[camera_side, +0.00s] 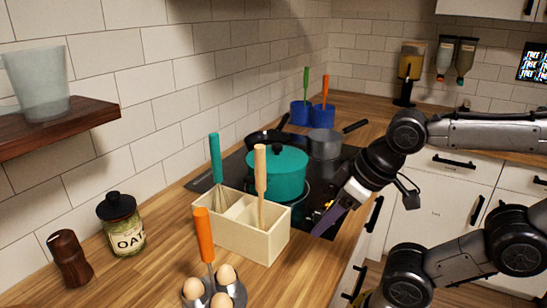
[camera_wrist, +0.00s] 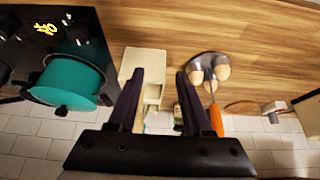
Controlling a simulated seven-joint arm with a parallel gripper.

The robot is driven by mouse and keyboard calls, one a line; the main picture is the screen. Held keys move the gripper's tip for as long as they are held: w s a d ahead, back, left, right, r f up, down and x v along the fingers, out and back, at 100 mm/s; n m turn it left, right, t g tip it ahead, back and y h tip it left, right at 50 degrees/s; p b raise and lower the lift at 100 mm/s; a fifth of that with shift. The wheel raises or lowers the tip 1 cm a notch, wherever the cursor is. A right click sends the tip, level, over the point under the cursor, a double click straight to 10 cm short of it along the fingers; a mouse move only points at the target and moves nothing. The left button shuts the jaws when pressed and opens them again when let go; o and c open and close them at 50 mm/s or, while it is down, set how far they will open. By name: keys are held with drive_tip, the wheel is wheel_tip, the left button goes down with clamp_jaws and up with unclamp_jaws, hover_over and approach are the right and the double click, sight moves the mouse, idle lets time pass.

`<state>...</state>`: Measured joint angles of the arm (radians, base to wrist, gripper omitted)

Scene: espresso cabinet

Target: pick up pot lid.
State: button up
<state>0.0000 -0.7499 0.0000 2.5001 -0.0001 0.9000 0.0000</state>
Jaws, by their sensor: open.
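The pot lid (camera_side: 262,159) is teal with a dark knob on top. It sits on a teal pot (camera_side: 281,184) on the cooktop, and the lidded pot also shows at the left of the wrist view (camera_wrist: 68,80). My gripper (camera_side: 328,218) is open and empty, in front and to the right of the pot in the side view, apart from the lid. In the wrist view its two dark fingers (camera_wrist: 160,76) are spread, with the lid well to their left. The fingertips are partly hard to make out in the side view.
A wooden utensil box (camera_side: 237,241) with a whisk and spoon stands before the pot. An egg holder (camera_side: 214,293), oat jar (camera_side: 121,224) and brown mill (camera_side: 70,258) are nearby. A grey saucepan (camera_side: 324,143) and blue cups (camera_side: 300,113) stand behind the pot.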

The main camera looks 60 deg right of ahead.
idle(0.4)
drive_tip(key=o, duration=0.4)
